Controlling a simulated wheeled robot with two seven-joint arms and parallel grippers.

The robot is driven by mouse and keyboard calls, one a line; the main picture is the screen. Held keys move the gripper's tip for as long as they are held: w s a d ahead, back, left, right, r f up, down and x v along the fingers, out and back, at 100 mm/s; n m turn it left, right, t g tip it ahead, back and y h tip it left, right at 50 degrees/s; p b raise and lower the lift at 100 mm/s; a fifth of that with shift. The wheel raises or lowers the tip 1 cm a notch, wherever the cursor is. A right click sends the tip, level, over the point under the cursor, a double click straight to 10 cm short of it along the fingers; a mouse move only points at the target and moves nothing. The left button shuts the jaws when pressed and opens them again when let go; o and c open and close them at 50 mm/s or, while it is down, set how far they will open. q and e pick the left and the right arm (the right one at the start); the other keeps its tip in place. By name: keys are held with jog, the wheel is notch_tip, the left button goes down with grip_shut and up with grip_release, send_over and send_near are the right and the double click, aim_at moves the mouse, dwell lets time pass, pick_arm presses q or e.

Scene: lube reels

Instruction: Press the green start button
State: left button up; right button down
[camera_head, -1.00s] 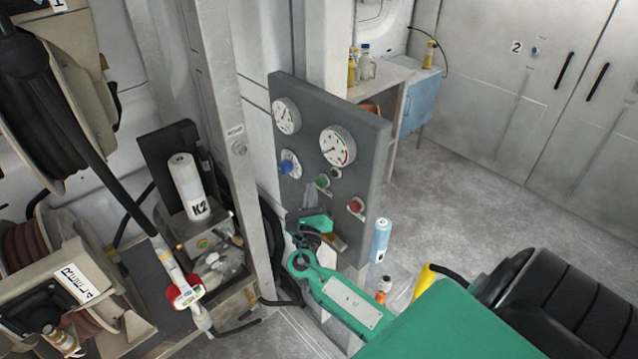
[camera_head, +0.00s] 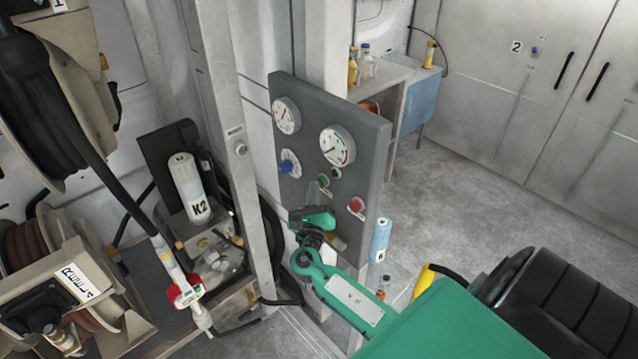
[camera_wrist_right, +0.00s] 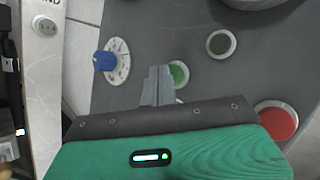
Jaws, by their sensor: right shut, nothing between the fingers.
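The dark grey control panel (camera_head: 358,130) stands upright in the middle of the head view. A green button (camera_head: 323,182) is low on it; it also shows in the right wrist view (camera_wrist_right: 179,74), partly covered by the fingers. My right gripper (camera_head: 312,188) is shut and empty, its fingertips just left of and below the green button in the head view. In the right wrist view the fingertips (camera_wrist_right: 158,72) overlap the button's left edge. I cannot tell whether they touch the panel. My left gripper is not in view.
Two gauges (camera_head: 337,146) sit above. A metal post (camera_head: 240,150) stands left of the panel. A blue bottle (camera_head: 381,240) stands right of my arm.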

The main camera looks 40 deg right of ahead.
jog(key=shift+d, duration=0.2)
dwell(0.5)
jog(key=shift+a, duration=0.9)
jog(key=shift+a, duration=0.1)
jog(key=a, duration=0.4)
jog(key=shift+s+a, duration=0.25)
jog(key=shift+a, duration=0.15)
